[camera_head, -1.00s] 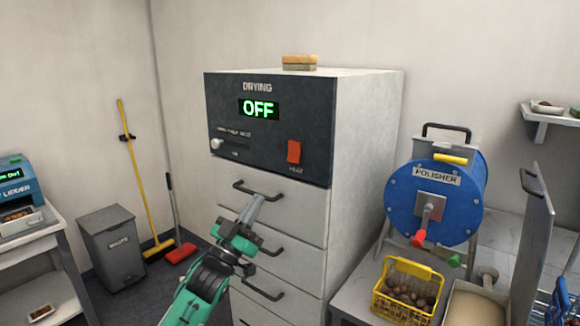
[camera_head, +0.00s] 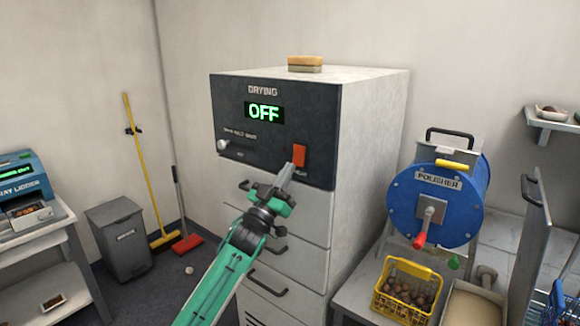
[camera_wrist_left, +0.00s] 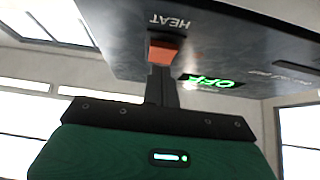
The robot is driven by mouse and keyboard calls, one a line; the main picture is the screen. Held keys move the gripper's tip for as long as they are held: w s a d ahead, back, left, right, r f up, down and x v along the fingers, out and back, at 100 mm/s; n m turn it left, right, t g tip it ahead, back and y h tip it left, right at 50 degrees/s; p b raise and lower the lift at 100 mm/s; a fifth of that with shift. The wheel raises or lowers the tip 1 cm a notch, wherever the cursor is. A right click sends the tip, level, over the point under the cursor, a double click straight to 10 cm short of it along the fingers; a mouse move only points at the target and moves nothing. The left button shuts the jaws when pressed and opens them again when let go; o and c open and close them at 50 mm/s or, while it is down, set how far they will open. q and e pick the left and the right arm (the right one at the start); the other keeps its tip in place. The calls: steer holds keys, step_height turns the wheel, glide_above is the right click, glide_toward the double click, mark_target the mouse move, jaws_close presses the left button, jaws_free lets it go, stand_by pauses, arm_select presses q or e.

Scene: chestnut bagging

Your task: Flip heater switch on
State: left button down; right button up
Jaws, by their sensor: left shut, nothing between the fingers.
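The heater switch (camera_head: 300,155) is an orange-red rocker at the right of the dark drying panel (camera_head: 235,170). The green display (camera_head: 264,112) on that panel reads OFF. My left gripper (camera_head: 293,168) is shut and empty, its fingertips at the lower part of the switch. In the left wrist view the switch (camera_wrist_left: 166,51) shows just past the fingertips (camera_wrist_left: 162,70), near the HEAT label. Whether the fingertips touch it, I cannot tell. My right gripper is not in view.
Below the panel are drawers with black handles (camera_head: 267,280). A slider knob (camera_head: 223,145) is at the panel's left. A blue polisher (camera_head: 403,205) and a yellow basket (camera_head: 380,303) stand at the right. A grey bin (camera_head: 118,240) is at the left.

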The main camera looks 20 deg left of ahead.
arm_select(q)
steer(key=shift+w+d+f, duration=0.1)
steer(key=shift+w+d, duration=0.15)
steer(key=shift+w, duration=0.55)
